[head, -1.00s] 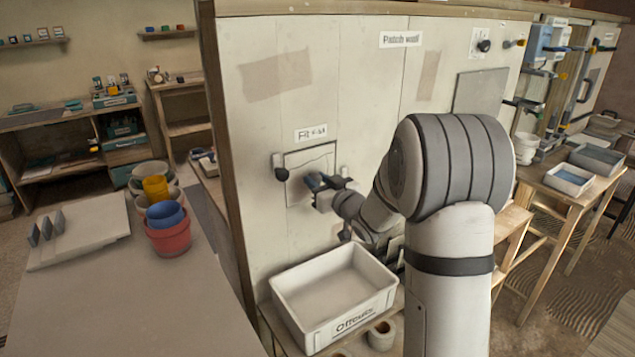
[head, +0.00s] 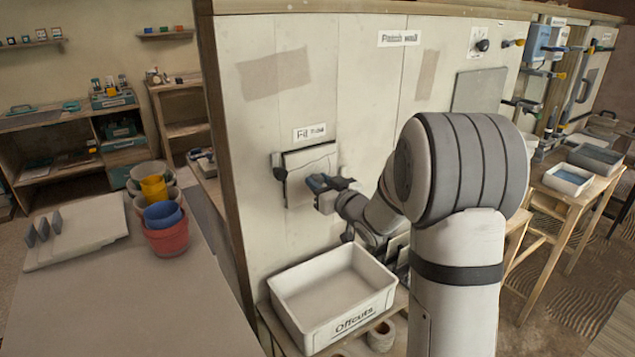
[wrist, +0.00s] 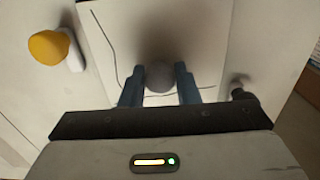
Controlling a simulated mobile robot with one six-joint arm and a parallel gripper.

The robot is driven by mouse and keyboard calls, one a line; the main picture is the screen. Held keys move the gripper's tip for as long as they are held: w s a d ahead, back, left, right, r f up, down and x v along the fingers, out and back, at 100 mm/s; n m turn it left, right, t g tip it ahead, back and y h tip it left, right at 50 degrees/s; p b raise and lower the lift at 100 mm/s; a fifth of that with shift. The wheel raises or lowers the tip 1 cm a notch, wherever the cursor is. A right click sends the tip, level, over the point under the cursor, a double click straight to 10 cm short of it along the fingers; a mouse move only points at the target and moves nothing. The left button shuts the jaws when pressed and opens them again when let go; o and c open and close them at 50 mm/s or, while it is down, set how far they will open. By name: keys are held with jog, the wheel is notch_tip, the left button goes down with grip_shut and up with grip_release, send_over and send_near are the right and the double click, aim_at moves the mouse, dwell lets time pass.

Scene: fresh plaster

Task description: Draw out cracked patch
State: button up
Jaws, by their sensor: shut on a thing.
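The cracked patch (head: 304,162) is a pale square panel in the wall under a small label. In the wrist view the patch (wrist: 200,38) shows a thin dark crack line. It appears to stand a little proud of the wall, with a dark edge on its left. A round grey knob (wrist: 159,77) sits on its face. My gripper (head: 317,184) is in front of the patch. In the wrist view, the two blue-grey fingers of my gripper (wrist: 159,82) are shut on the knob, one on each side. My gripper hides the patch's lower right part in the head view.
A dark catch (head: 279,172) is beside the patch on the left. A yellow knob on a white base (wrist: 50,47) and a dark catch (wrist: 238,90) flank the patch. A white offcuts bin (head: 290,318), empty, stands below. Stacked buckets (head: 168,238) stand on the left table.

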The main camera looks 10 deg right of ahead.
jog(key=b+v, duration=0.1)
jog(key=v, duration=0.6)
jog(key=shift+s, duration=0.25)
dwell(0.7)
jog(key=shift+d, duration=0.1)
